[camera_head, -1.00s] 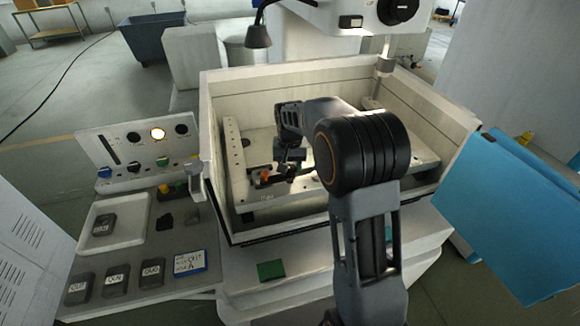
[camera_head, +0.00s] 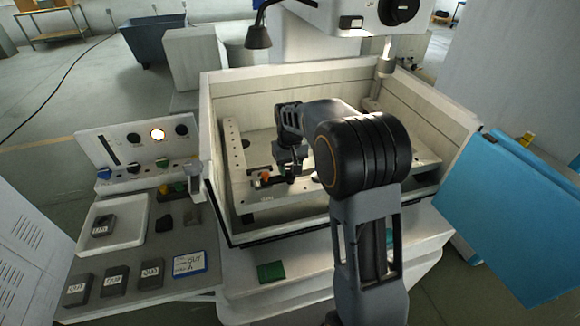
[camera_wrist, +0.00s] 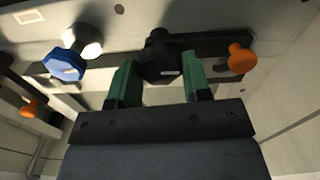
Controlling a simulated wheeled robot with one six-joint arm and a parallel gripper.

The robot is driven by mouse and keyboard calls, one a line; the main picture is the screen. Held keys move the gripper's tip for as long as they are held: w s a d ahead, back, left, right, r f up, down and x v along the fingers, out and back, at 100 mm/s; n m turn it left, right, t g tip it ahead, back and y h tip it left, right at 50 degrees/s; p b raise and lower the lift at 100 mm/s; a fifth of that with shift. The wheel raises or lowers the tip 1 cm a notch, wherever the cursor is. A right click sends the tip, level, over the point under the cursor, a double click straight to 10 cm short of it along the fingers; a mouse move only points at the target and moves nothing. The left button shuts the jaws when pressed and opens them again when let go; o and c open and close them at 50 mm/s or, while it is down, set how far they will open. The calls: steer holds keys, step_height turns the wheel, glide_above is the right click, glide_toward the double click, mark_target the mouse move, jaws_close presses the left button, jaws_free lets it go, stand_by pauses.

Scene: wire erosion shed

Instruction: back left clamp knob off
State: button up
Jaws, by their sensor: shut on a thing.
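In the wrist view my gripper (camera_wrist: 159,68) has its two green fingers on either side of a black lobed knob (camera_wrist: 159,58) and is shut on it. The knob sits at a dark clamp bar. A blue knob (camera_wrist: 66,64) beside a pale round post is to the left. An orange knob (camera_wrist: 240,59) is to the right on the bar, and another orange knob (camera_wrist: 29,108) is at the lower left. In the head view my gripper (camera_head: 289,176) is low over the left part of the machine's work frame; my arm hides the held knob there. An orange knob (camera_head: 266,175) shows just left of it.
The white tank walls (camera_head: 207,150) surround the work frame (camera_head: 236,172). On the left bench are a white tray (camera_head: 128,234), several grey blocks (camera_head: 114,281) and a control panel (camera_head: 118,153). A blue panel (camera_head: 515,215) stands at the right. A green block (camera_head: 271,271) lies at the tank's front.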

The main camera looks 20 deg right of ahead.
steer(key=o, duration=0.9)
steer(key=shift+o, duration=0.2)
steer(key=shift+r, duration=0.1)
step_height(320, 180, up, 14)
steer(key=shift+b, duration=0.45)
glide_toward(289, 167)
steer(key=s, duration=0.4)
steer(key=s+f+m+t, duration=0.1)
steer(key=s+t, duration=0.3)
steer(key=s, duration=1.5)
steer(key=shift+f, duration=0.45)
